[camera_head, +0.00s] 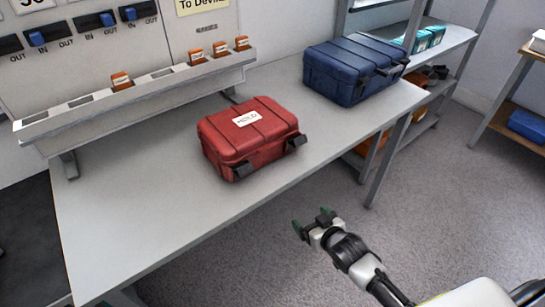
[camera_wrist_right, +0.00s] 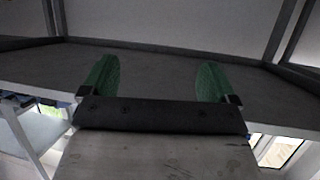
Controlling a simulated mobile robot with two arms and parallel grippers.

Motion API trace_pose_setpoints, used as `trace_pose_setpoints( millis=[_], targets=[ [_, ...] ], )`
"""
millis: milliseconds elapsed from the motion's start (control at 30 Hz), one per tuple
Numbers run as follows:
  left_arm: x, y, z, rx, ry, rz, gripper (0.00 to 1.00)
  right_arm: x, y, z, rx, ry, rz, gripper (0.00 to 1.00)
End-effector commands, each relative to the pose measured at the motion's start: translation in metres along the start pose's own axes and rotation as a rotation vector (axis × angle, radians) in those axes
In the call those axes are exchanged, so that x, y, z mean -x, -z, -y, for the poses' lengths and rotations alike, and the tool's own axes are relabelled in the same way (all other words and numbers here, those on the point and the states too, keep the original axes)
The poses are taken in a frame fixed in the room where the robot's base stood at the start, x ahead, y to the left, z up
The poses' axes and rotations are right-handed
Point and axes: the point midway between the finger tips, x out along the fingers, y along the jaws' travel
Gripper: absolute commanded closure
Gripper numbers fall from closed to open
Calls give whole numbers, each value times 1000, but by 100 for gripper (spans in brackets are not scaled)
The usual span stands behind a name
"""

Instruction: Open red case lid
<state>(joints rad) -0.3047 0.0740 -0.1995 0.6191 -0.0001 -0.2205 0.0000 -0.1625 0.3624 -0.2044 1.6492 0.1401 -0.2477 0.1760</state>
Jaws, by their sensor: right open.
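The red case (camera_head: 245,145) sits on the grey table, with its lid shut and a white label (camera_head: 249,117) on top. Two dark latches show on its front side, facing the lower right. My right gripper (camera_head: 313,222) is in front of the table's edge, apart from the case and to its lower right. Its green fingertips are spread and empty. In the right wrist view the gripper (camera_wrist_right: 158,85) shows the two green fingers apart with nothing between them. The red case does not show clearly in that view. My left gripper is not in view.
A blue case (camera_head: 345,80) stands farther back on the grey table (camera_head: 130,220). A rail (camera_head: 150,95) with several orange pieces runs along the table's back. A shelf unit (camera_head: 440,45) stands beyond the table. Table surface left of the red case is clear.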

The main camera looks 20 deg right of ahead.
Motion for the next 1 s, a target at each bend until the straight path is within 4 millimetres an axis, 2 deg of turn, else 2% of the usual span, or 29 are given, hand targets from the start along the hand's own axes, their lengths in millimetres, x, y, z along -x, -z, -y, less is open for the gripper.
trace_pose_setpoints(
  millis=[33,100,200,300,467,1000],
  targets=[
    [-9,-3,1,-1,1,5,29,3,41,5,8,29,-97,11],
    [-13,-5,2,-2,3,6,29,15,89,14,11,67,-201,11],
    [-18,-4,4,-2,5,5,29,34,138,27,14,115,-312,11],
    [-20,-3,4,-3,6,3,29,48,166,36,18,146,-375,11],
    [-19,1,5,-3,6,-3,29,50,182,41,17,161,-405,11],
    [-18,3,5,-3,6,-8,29,-32,216,54,17,159,-402,11]
  ],
)
